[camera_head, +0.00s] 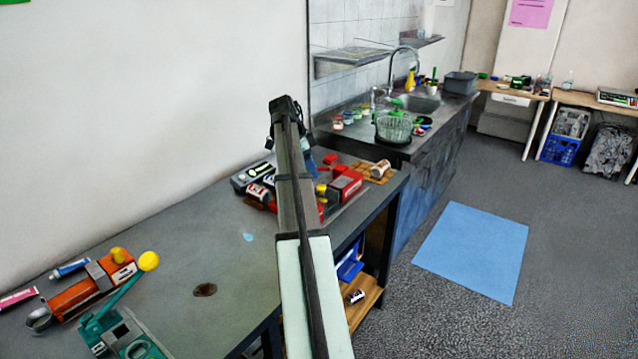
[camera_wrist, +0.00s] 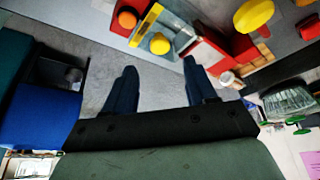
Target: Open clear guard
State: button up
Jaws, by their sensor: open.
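My gripper (camera_wrist: 159,66) is open and empty in the wrist view, its two dark blue fingers apart. Beyond the fingertips stands a red machine (camera_wrist: 207,52) with a yellow knob (camera_wrist: 160,43) and a yellow-edged part (camera_wrist: 146,25) beside it. In the head view the red machine (camera_head: 345,184) stands at the far end of the grey workbench (camera_head: 222,240), right of my arm. My arm hides part of the bench around the machine, and my gripper is not clearly visible in the head view.
An orange machine (camera_head: 82,298) and a teal device with a yellow ball-ended lever (camera_head: 149,261) stand at the bench's near left. A grey device (camera_head: 252,177) is left of my arm. A cup (camera_head: 380,169) lies right of the red machine. The middle of the bench is mostly clear.

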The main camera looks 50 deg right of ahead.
aim_at(321, 186)
jog(key=x, duration=0.6)
jog(key=shift+s+d+f, duration=0.1)
jog(key=shift+d+f, duration=0.05)
jog(key=shift+f, duration=0.25)
jog(key=shift+c, duration=0.3)
grip_shut()
